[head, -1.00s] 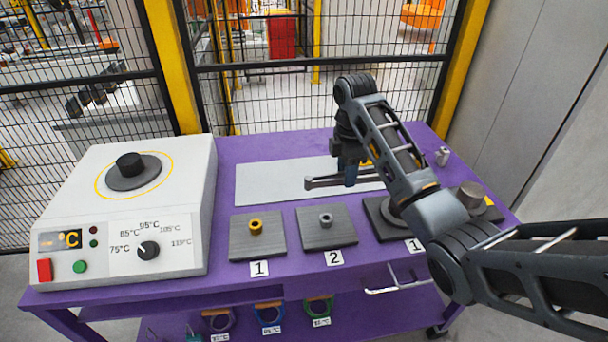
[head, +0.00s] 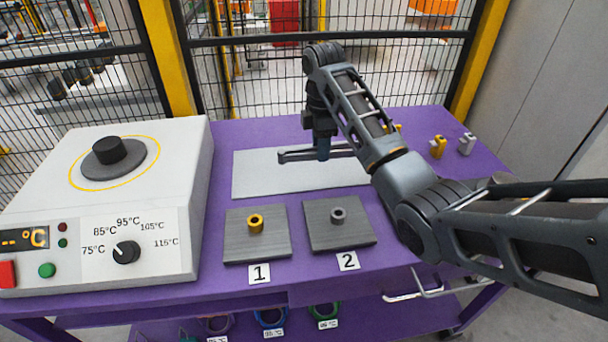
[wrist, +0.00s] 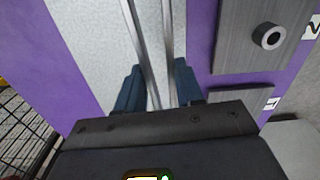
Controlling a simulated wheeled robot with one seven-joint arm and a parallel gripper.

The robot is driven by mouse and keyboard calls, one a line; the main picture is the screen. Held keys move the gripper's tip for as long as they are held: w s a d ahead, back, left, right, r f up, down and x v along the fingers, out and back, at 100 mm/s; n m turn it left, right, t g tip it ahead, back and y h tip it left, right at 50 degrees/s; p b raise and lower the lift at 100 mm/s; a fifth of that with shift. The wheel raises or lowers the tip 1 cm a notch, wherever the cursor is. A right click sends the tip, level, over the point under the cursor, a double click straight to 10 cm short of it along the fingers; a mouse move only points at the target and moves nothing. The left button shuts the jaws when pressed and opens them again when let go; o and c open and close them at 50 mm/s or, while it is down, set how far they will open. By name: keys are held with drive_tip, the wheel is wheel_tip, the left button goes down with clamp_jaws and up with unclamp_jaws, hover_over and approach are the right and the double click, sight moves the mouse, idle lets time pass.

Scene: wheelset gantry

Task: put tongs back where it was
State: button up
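The tongs (head: 296,156) are dark grey with long thin arms, lying level over the light grey mat (head: 262,178) at the back of the purple table. My gripper (head: 323,152) points down with its blue fingers around the tongs. In the wrist view, the two tong arms (wrist: 168,45) run between the blue fingers of my gripper (wrist: 157,92), which close on them. The light grey mat (wrist: 85,30) lies beneath. I cannot tell whether the tongs touch the mat. My arm hides their right part in the head view.
A white heater (head: 180,190) stands at left. Plates marked 1 (head: 240,245) and 2 (head: 352,237) hold a yellow ring (head: 255,223) and a grey ring (head: 338,215) in front of the mat. Small yellow (head: 438,147) and grey (head: 467,144) parts stand at right. A mesh fence is behind.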

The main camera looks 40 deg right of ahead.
sight(304, 175)
drive_tip(key=w, duration=0.1)
drive_tip(key=w+a+f, duration=0.2)
drive_tip(key=shift+w+f, duration=0.25)
drive_tip(key=shift+w, duration=0.1)
drive_tip(key=shift+a+f+p, duration=0.1)
drive_tip(key=shift+f+p, duration=0.25)
drive_tip(key=shift+f, duration=1.7)
drive_tip(key=o, duration=0.6)
drive_tip(key=shift+f, duration=0.1)
drive_tip(key=shift+c, duration=0.2)
wheel_tip(304, 175, up, 12)
drive_tip(key=p, duration=0.2)
